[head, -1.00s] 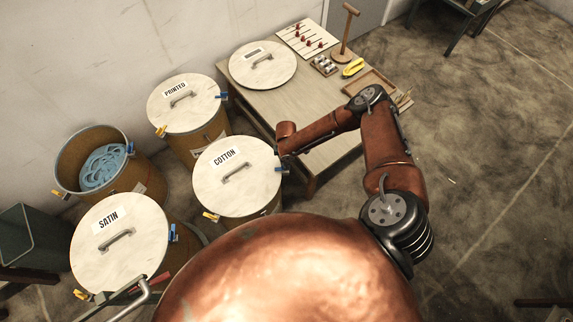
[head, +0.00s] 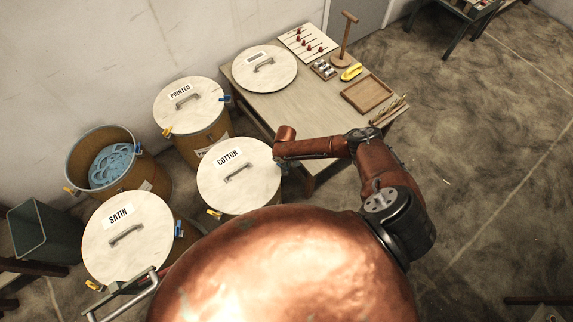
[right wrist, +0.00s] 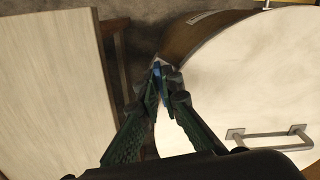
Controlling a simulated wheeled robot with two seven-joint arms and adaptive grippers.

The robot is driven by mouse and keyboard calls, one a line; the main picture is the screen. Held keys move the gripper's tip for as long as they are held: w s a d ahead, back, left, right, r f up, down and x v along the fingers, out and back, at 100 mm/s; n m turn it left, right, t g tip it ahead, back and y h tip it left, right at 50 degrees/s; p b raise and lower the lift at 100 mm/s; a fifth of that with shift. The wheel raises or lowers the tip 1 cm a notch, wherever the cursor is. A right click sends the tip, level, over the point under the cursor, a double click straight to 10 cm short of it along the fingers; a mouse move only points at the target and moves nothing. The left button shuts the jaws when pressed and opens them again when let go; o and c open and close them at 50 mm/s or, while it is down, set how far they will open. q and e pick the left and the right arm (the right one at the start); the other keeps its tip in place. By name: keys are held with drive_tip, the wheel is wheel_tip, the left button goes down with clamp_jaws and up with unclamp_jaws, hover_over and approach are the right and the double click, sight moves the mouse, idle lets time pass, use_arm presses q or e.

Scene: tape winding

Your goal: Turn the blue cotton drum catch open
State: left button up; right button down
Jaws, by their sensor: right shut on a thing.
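The cotton drum (head: 245,192) stands in the middle of the head view with its pale lid on, a COTTON label and a bar handle. The lid and handle (right wrist: 270,138) also fill the right side of the right wrist view. My right gripper (right wrist: 162,76) is shut on the blue catch (right wrist: 157,69) at the drum's rim, on the side facing the table. The fingers hide much of the catch, so its exact angle is unclear. In the head view my right gripper (head: 279,157) is small beside the lid edge. A yellow catch (head: 214,213) sits on the drum's near left rim.
The printed drum (head: 190,104), satin drum (head: 127,255) and an open drum with blue material (head: 112,165) stand close by on the left. A wooden table (head: 290,105) holds a loose lid (head: 264,67), a tray (head: 367,95) and small items. Floor to the right is clear.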

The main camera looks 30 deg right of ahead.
drive_tip(key=m+p, duration=0.2)
drive_tip(key=m, duration=0.2)
drive_tip(key=shift+s+r+m+p, duration=0.1)
drive_tip(key=shift+m+p, duration=0.2)
drive_tip(key=shift+p, duration=0.05)
drive_tip(key=m+p, duration=0.2)
drive_tip(key=m, duration=0.2)
drive_tip(key=shift+m, duration=0.4)
drive_tip(key=c, duration=2.1)
unclamp_jaws()
wheel_tip(320, 180, up, 12)
drive_tip(key=shift+f, duration=0.1)
